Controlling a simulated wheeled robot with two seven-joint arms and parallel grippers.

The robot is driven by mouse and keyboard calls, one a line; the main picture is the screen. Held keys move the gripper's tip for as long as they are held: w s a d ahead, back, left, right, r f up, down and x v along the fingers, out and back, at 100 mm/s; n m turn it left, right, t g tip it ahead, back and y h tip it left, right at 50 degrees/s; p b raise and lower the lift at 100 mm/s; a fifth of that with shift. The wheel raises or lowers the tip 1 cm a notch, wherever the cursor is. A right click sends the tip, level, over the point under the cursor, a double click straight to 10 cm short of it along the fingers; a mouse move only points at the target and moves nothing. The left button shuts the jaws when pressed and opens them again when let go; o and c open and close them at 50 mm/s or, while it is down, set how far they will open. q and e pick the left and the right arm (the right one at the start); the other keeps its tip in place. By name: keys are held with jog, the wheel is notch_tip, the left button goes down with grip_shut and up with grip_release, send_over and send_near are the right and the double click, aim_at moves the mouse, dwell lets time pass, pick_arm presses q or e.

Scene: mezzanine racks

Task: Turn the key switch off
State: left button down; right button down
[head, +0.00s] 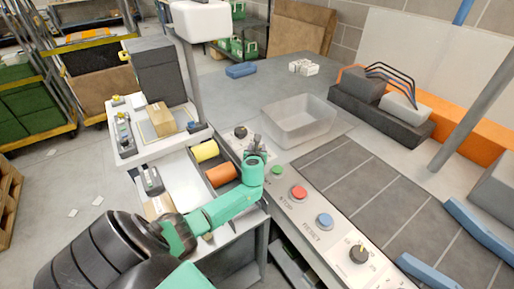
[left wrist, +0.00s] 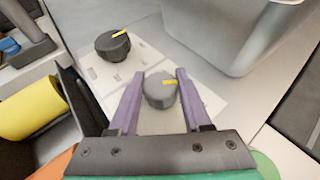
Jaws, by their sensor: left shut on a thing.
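My left gripper (head: 256,152) reaches over the near control panel. In the left wrist view its two purple fingers (left wrist: 160,98) stand on either side of a grey rotary knob (left wrist: 158,82), shut on it. The knob's yellow mark points right. A second dark knob (left wrist: 112,46) with a yellow mark pointing up and right sits beside it on a white plate, also visible in the head view (head: 240,132). No label shows by either knob, so I cannot tell which is the key switch. My right gripper is not in view.
Along the panel are a green button (head: 277,171), a red STOP button (head: 299,192), a blue RESET button (head: 324,220) and a dark dial (head: 358,254). A clear grey bin (head: 297,137) stands right behind the gripper. Orange and yellow rolls (head: 221,175) lie to its left.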

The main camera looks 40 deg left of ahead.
pick_arm(q)
jog(key=n+g+y, duration=0.2)
jog(key=shift+f+n+b, duration=0.1)
jog(key=shift+n+b, duration=0.2)
jog(key=shift+n+g+y+b, duration=0.6)
jog(key=shift+n+g+y, duration=0.1)
jog(key=shift+n+g, duration=0.15)
jog(key=n+g+y+b, duration=0.1)
jog(key=n+g+b, duration=0.1)
jog(key=b, duration=0.2)
jog(key=f+n+g+y+b, duration=0.1)
jog(key=n+g+b, duration=0.1)
jog(key=b, duration=0.2)
jog(key=shift+f+n+g, duration=0.1)
jog(key=shift+n+g, duration=0.15)
jog(key=shift+g, duration=0.1)
jog(key=n+g+b, duration=0.1)
jog(key=b, duration=0.3)
jog(key=n+g+b, duration=0.1)
jog(key=g+b, duration=0.1)
jog(key=b, duration=0.3)
jog(key=shift+r+n, duration=0.4)
jog(key=shift+r+g+b, duration=0.3)
jog(key=shift+g+b, duration=0.1)
jog(key=shift+b, duration=0.45)
jog(key=shift+c, duration=1.8)
grip_release()
jog(key=shift+r, duration=0.1)
